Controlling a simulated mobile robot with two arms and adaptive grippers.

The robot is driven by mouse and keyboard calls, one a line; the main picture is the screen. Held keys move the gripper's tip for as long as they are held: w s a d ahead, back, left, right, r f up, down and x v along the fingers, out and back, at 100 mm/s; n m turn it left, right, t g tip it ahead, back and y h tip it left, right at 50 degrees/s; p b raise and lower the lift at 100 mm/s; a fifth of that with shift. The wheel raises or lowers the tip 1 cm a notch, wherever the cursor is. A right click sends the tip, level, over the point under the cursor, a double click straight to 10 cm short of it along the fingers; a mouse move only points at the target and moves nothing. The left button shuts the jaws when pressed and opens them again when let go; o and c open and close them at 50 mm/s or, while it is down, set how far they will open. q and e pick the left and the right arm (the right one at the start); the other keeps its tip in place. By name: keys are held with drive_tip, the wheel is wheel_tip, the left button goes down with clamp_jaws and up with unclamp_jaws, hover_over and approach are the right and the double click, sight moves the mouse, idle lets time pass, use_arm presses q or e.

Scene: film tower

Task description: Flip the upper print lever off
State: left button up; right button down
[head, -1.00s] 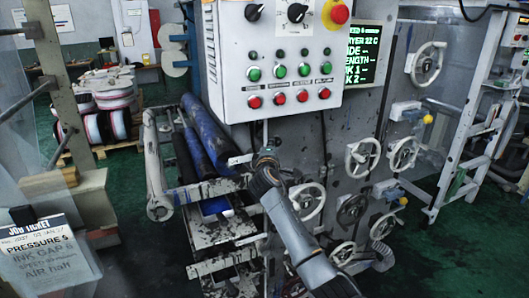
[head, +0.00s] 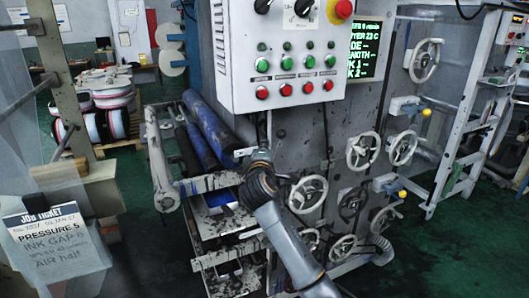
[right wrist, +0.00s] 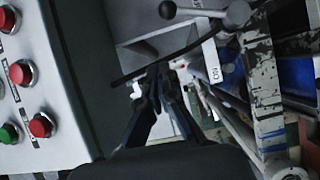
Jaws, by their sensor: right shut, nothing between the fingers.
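A lever with a dark ball knob (right wrist: 167,10) and a pale rod crosses the top of the right wrist view. A small white label plate (right wrist: 211,61) is below it. I cannot tell whether this is the upper print lever. My right gripper (right wrist: 160,82) is shut and empty, its fingertips below the knob and apart from it. In the head view the right gripper (head: 261,154) is beside the press front, under the control box, its fingertips hard to make out. My left gripper is not in view.
The white control box (head: 282,78) with buttons overhangs my right gripper. Blue rollers (head: 211,130) and press frames stand just left of it. Handwheels (head: 363,152) and yellow-knobbed levers (head: 427,112) are to the right. A job ticket (head: 50,238) is at lower left. Green floor shows at right.

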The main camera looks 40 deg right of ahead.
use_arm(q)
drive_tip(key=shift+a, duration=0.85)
use_arm(e)
drive_tip(key=shift+s+f, duration=0.1)
drive_tip(key=shift+s, duration=0.25)
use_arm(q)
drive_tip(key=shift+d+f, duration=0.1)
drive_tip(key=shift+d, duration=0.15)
use_arm(e)
drive_tip(key=shift+a, duration=0.15)
